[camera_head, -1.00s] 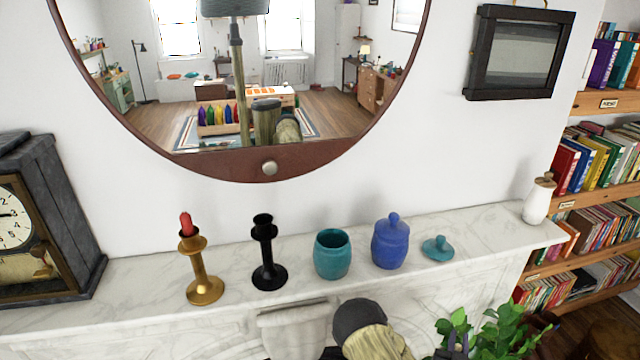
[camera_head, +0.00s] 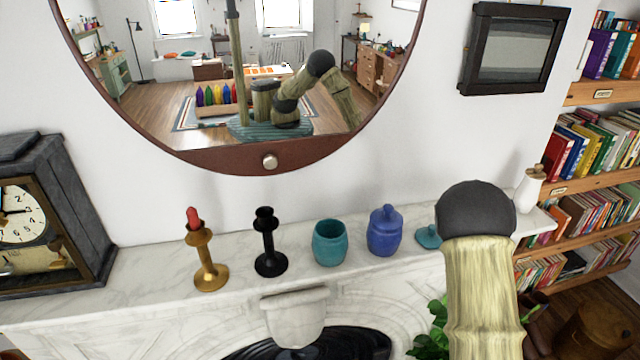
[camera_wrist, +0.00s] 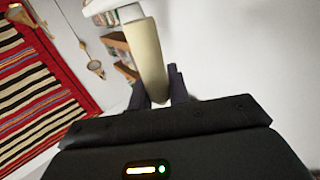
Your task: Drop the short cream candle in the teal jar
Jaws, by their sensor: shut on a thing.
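The teal jar (camera_head: 330,243) stands upright and open on the mantel, between a black candlestick and a blue jar. Its teal lid (camera_head: 427,237) lies on the mantel farther right, partly hidden behind my arm. In the wrist view my gripper (camera_wrist: 158,97) is shut on a cream candle (camera_wrist: 150,62), which sticks out beyond the dark fingers. A paler white piece shows at its far end; I cannot tell whether it belongs to the candle. My gripper is out of the head view, so its distance from the jar cannot be told.
The lidded blue jar (camera_head: 384,232) stands close to the right of the teal jar. The black candlestick (camera_head: 268,243) and a brass candlestick (camera_head: 207,262) with a red candle stand to its left. A clock (camera_head: 40,215) is at far left. A white bottle (camera_head: 529,190) is at the right end.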

